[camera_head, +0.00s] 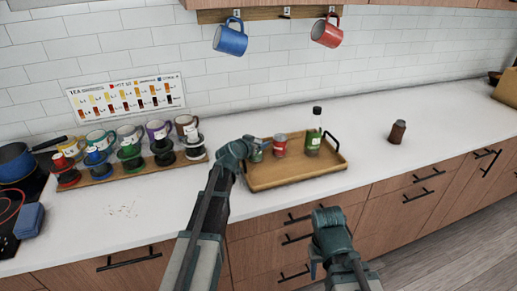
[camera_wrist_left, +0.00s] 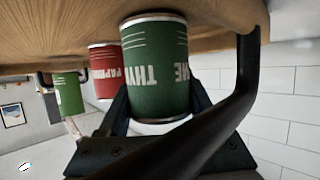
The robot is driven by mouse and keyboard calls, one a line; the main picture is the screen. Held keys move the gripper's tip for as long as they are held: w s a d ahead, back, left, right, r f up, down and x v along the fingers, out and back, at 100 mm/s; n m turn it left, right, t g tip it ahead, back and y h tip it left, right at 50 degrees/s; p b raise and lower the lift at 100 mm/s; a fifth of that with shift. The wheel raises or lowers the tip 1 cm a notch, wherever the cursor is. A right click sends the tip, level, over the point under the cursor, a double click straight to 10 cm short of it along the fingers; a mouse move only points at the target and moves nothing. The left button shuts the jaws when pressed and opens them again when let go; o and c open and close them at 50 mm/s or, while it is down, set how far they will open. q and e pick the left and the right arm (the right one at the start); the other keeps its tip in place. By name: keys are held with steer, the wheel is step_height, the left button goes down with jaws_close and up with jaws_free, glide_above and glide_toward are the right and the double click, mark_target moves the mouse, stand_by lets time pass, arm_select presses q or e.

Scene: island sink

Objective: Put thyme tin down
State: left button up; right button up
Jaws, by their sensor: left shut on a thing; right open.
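The thyme tin (camera_wrist_left: 155,65) is green with white lettering and sits between the fingers of my left gripper (camera_wrist_left: 155,112). The wrist view is upside down, with the wooden tray (camera_wrist_left: 60,25) along its top. The tin's base is at the tray surface; I cannot tell whether it bears on it. In the head view the tin (camera_head: 257,155) is at the tray's left end, partly hidden by my left gripper (camera_head: 248,152). The tray (camera_head: 295,178) lies on the counter. My right gripper (camera_head: 328,222) is open and empty, in front of the drawers.
A brown jar (camera_head: 397,132) stands right. Mugs on a rack (camera_head: 125,178) stand left.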

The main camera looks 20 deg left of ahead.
arm_select(q)
steer(key=shift+f, duration=0.15)
steer(key=o, duration=1.1)
steer(key=shift+r, duration=0.25)
steer(key=p+v, duration=0.5)
steer(key=v, duration=0.7)
steer(key=shift+f, duration=0.15)
